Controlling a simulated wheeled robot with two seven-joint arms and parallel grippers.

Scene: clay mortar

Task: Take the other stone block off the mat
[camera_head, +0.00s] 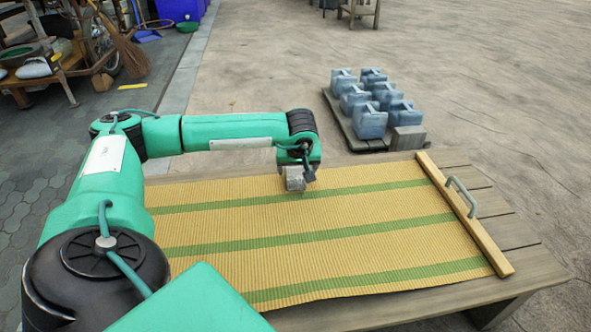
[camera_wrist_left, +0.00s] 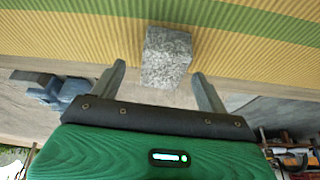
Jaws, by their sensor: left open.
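A grey speckled stone block (camera_head: 294,179) sits on the yellow mat with green stripes (camera_head: 300,238), near the mat's far edge. My left gripper (camera_head: 303,177) is over that edge, right at the block and partly hiding it. In the left wrist view the block (camera_wrist_left: 166,57) lies between and a little beyond the two open fingers (camera_wrist_left: 159,72), with a gap on each side. The fingers are not closed on it. My right gripper is not in view.
The mat lies on a wooden table (camera_head: 545,268). A wooden bar (camera_head: 466,216) with a grey handle (camera_head: 461,196) lies across the mat's right end. Beyond the table, a pallet (camera_head: 349,131) holds several blue-grey containers (camera_head: 369,122) and a grey block (camera_head: 407,139). Open floor surrounds it.

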